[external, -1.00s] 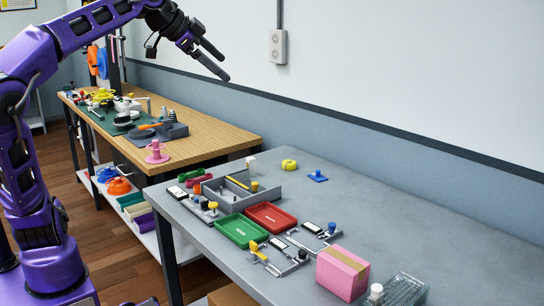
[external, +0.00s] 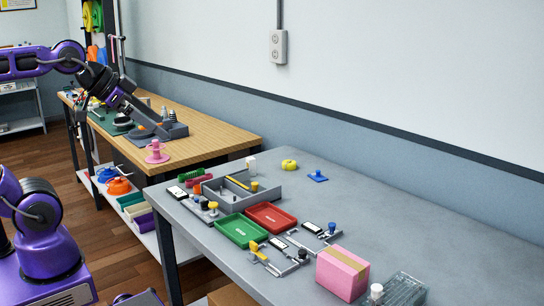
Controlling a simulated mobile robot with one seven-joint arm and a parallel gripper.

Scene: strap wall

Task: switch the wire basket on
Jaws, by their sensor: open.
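A see-through grey box with thin lines (external: 405,288), which may be the wire basket, sits at the front right of the grey table, cut by the picture's bottom edge. A white knob (external: 376,290) stands at its left side. Whether it is a switch, and its state, I cannot tell. My gripper (external: 152,119) is open, far to the left over the wooden table, pointing down and right, and appears empty. It is well apart from the box.
A pink box (external: 343,272) stands just left of the see-through box. Green (external: 242,231) and red (external: 270,217) trays, small latch fixtures (external: 275,258) and a grey divided tray (external: 232,197) crowd the table's left part. Its right rear is clear.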

